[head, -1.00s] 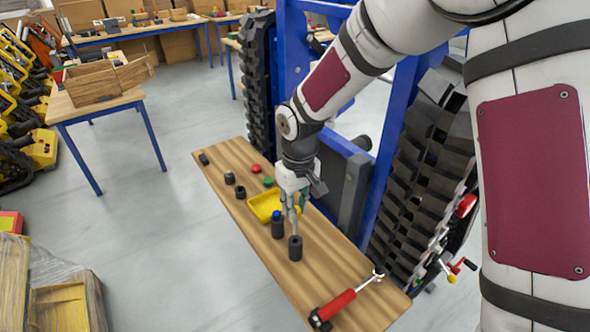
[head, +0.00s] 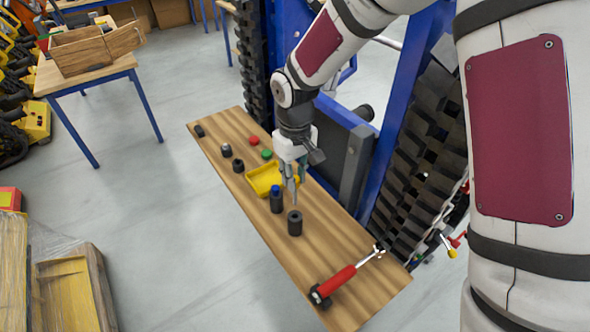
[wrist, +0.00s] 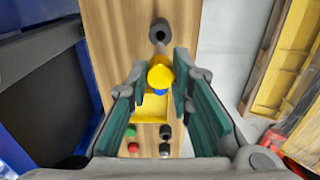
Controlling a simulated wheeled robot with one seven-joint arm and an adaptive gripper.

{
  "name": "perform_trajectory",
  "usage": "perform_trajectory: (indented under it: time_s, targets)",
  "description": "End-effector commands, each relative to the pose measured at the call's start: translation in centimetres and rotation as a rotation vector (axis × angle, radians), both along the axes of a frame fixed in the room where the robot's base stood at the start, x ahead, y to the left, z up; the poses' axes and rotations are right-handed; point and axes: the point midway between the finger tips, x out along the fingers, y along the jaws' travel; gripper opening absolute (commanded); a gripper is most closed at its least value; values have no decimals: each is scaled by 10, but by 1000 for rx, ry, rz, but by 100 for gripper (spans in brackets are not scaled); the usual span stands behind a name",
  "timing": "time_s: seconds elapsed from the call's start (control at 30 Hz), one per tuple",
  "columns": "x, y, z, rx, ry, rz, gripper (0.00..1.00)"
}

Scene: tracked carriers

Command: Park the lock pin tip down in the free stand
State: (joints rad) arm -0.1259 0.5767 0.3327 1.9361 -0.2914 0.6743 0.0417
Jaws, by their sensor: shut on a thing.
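My gripper (head: 292,172) is shut on the lock pin, whose yellow head (wrist: 160,74) shows between the green finger pads in the wrist view. In the head view its thin grey shaft (head: 295,197) points down toward a dark round stand (head: 295,225). This stand (wrist: 159,30) also shows in the wrist view, with a dark opening. The tip appears close to the stand's mouth; I cannot tell whether it is inside. A second dark stand (head: 277,204) beside it has a blue top (head: 276,189), partly hidden behind the yellow head in the wrist view.
A yellow tray (head: 262,181) lies behind the stands on the wooden bench (head: 250,232). Several small dark parts, a red one (head: 253,140) and a green one (head: 267,154) lie farther back. A red-handled tool (head: 338,281) lies at the near end. A blue frame (head: 397,120) borders the right.

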Motion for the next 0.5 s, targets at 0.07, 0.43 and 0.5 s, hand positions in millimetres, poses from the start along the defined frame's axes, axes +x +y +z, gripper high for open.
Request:
perform_trajectory:
  time_s: [0.07, 0.43, 0.5]
  targets:
    - [1, 0, -9, -1, 1, 1, 0]
    - [0, 0, -33, -1, 1, 1, 0]
    - [0, 0, -34, 0, 0, 0, 0]
